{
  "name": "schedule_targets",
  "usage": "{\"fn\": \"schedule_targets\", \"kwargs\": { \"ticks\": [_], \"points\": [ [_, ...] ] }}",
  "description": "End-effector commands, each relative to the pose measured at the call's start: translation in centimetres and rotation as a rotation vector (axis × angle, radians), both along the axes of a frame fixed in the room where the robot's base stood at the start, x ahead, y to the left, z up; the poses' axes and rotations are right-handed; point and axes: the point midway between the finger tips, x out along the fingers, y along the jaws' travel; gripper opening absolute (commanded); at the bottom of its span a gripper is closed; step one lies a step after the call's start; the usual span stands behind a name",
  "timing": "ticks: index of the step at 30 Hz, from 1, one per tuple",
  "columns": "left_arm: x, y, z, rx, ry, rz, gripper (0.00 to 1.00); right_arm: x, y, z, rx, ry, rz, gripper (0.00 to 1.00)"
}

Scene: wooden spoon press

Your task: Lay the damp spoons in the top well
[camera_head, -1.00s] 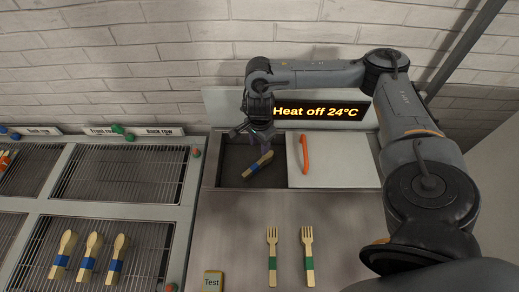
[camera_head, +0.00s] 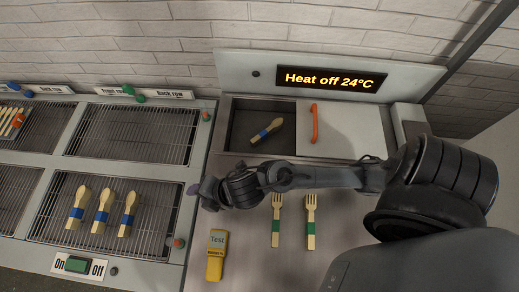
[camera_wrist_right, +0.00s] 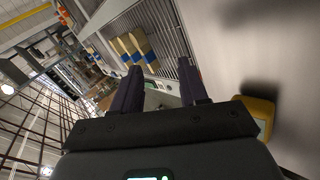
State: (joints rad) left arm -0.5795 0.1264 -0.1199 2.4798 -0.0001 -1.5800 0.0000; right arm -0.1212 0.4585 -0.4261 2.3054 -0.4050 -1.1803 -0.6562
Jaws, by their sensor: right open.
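One wooden spoon with a blue band (camera_head: 267,130) lies slantwise in the dark open well (camera_head: 240,128) at the back of the counter. Several more blue-banded spoons lie on the near wire rack: a left one (camera_head: 77,208), a middle one (camera_head: 102,211) and a right one (camera_head: 128,214). Spoons (camera_wrist_right: 134,48) also show beyond my fingers in the right wrist view. My right gripper (camera_head: 198,192) is open and empty, above the strip between rack and counter, right of the spoons. Dampness cannot be told by eye. My left gripper is out of view.
Two green-banded forks (camera_head: 276,220) (camera_head: 310,222) lie on the counter. A yellow tester (camera_head: 216,255) lies to their left. A pale lid with an orange handle (camera_head: 314,123) sits right of the well. The display (camera_head: 331,80) reads "Heat off 24°C". The back rack (camera_head: 130,133) is empty.

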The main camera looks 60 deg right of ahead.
Motion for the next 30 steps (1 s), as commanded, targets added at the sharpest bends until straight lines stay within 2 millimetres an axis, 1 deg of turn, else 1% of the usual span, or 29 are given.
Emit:
{"fn": "schedule_targets", "kwargs": {
  "ticks": [1, 2, 3, 5, 6, 9, 12, 15, 17, 26, 30],
  "points": [
    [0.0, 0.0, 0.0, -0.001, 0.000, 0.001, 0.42, -1.5, -1.3, -0.6, 0.127, 0.099, -0.212, 0.43],
    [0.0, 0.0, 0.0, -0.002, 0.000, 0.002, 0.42, -2.3, -2.3, -0.9, 0.192, 0.152, -0.338, 0.43],
    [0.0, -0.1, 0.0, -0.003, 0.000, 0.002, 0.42, -3.5, -3.6, -1.4, 0.270, 0.221, -0.499, 0.43],
    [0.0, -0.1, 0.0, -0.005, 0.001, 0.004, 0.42, -5.5, -5.5, -2.3, 0.369, 0.313, -0.724, 0.43],
    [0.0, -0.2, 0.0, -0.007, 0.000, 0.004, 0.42, -6.8, -6.6, -2.8, 0.420, 0.366, -0.856, 0.43],
    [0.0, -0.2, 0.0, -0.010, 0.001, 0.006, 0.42, -9.6, -8.7, -3.8, 0.511, 0.464, -1.117, 0.43],
    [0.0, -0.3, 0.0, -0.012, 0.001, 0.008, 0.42, -11.6, -9.9, -4.4, 0.560, 0.519, -1.280, 0.43],
    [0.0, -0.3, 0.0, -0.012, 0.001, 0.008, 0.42, -12.6, -10.5, -4.7, 0.583, 0.545, -1.364, 0.43],
    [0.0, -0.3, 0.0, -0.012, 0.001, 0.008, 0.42, -12.9, -10.7, -4.8, 0.590, 0.553, -1.386, 0.43],
    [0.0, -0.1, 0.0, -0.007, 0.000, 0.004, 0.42, -12.9, -10.7, -4.7, 0.591, 0.554, -1.391, 0.43],
    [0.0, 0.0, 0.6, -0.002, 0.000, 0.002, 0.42, -12.9, -10.7, -4.2, 0.590, 0.553, -1.390, 0.43]
  ]
}}
